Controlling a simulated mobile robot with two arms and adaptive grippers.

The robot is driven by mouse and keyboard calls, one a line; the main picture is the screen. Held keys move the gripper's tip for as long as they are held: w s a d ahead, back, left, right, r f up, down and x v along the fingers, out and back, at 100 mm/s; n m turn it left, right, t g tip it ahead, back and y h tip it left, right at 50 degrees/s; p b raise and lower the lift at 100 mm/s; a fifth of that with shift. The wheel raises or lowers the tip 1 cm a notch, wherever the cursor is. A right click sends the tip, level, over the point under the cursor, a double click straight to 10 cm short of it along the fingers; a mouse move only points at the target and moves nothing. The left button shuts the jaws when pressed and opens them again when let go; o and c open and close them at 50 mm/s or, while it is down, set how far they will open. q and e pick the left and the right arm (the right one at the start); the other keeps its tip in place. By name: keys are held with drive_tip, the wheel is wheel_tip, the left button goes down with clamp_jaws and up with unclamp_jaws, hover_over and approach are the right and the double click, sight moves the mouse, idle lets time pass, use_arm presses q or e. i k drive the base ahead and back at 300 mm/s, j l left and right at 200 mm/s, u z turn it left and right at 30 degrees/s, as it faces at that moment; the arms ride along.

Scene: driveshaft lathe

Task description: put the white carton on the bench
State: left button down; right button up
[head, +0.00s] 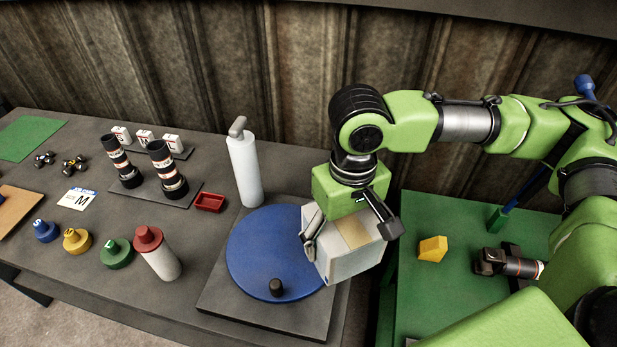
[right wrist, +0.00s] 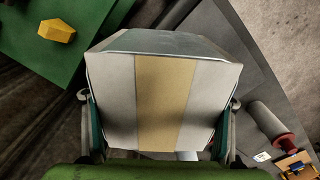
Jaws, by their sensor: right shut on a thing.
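The white carton (head: 345,252), with a tan strip, is held between the fingers of my right gripper (head: 351,228) in the head view. It hangs at the right edge of the blue disc and hides part of it. In the right wrist view the carton (right wrist: 113,100) fills the middle, with a finger on each side. The grey bench (head: 215,275) runs from the left to the middle. I cannot tell whether the carton touches the surface under it. My left gripper is not in view.
The blue disc (head: 262,250) has a small black knob (head: 276,287). Nearby stand a white pump bottle (head: 244,165), a red-capped bottle (head: 158,253) and a red tray (head: 210,202). A green table (head: 450,300) at right bears a yellow block (head: 432,249). Coloured weights (head: 77,240) line the bench front.

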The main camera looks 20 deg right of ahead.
sight(298, 175)
drive_tip(key=j+z, duration=0.3)
drive_tip(key=j, duration=0.55)
drive_tip(key=j+z, duration=0.3)
drive_tip(key=j, duration=0.55)
drive_tip(key=i+l, duration=0.15)
drive_tip(key=i, duration=0.3)
